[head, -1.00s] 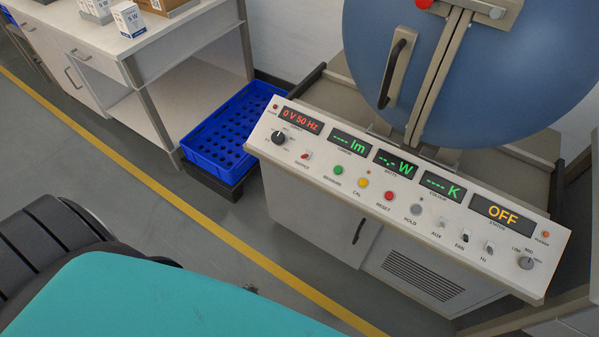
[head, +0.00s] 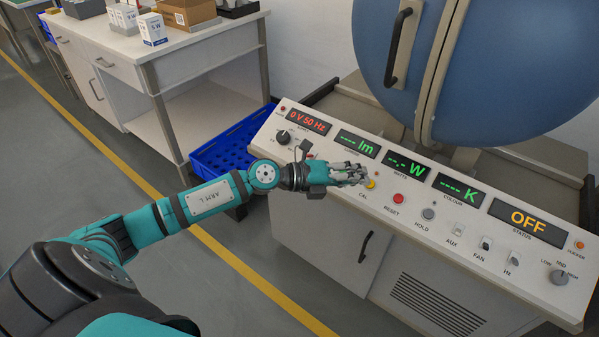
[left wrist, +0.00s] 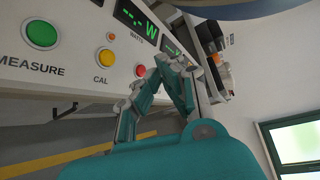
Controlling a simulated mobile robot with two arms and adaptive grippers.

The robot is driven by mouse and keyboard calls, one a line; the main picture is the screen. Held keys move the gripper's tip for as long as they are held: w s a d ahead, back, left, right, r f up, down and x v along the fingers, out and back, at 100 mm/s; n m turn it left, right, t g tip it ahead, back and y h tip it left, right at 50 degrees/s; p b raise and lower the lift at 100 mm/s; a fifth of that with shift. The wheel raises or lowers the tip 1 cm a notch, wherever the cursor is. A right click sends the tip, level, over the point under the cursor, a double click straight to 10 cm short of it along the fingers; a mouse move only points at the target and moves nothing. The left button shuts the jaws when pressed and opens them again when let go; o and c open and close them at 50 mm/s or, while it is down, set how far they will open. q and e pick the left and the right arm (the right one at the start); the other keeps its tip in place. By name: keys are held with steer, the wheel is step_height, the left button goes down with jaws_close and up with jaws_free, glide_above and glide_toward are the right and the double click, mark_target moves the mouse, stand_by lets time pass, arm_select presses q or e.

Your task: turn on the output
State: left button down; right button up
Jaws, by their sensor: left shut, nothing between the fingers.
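The control panel (head: 470,245) slopes in front of the blue sphere. Its supply display (head: 308,122) reads 0 V 50 Hz in red, and its status display (head: 526,220) reads OFF. The small red output switch (head: 310,156) is mostly hidden behind my left wrist; its position cannot be told. My left gripper (head: 366,180) is shut and empty, over the panel by the yellow CAL button (head: 371,185), to the right of the switch. In the left wrist view its fingers (left wrist: 172,65) show right of the CAL button (left wrist: 107,58); contact cannot be told. My right gripper is out of view.
The green MEASURE button (left wrist: 41,34) is hidden in the head view. The red RESET button (head: 399,198) is close to my fingertips. A black supply knob (head: 283,138) is left of my wrist. A blue crate (head: 225,150) stands left of the panel, beside a workbench (head: 200,50).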

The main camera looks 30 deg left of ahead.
arm_select(q)
steer(key=s+a+f+m+g+y+b, duration=0.1)
steer(key=s+a+m+g+y+b, duration=0.15)
steer(key=a+m, duration=0.2)
steer(key=m+y, duration=0.2)
steer(key=y, duration=0.6)
glide_toward(309, 156)
steer(key=s+a, duration=0.2)
steer(key=s, duration=0.1)
steer(key=shift+w+d+f+g+b, duration=0.2)
steer(key=shift+w+f+g+b, duration=0.1)
steer(key=shift+g+b, duration=0.15)
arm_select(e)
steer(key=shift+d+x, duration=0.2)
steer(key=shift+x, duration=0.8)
arm_select(q)
steer(key=x, duration=1)
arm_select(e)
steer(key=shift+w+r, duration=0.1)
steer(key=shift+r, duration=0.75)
arm_select(q)
steer(key=shift+d+r, duration=0.1)
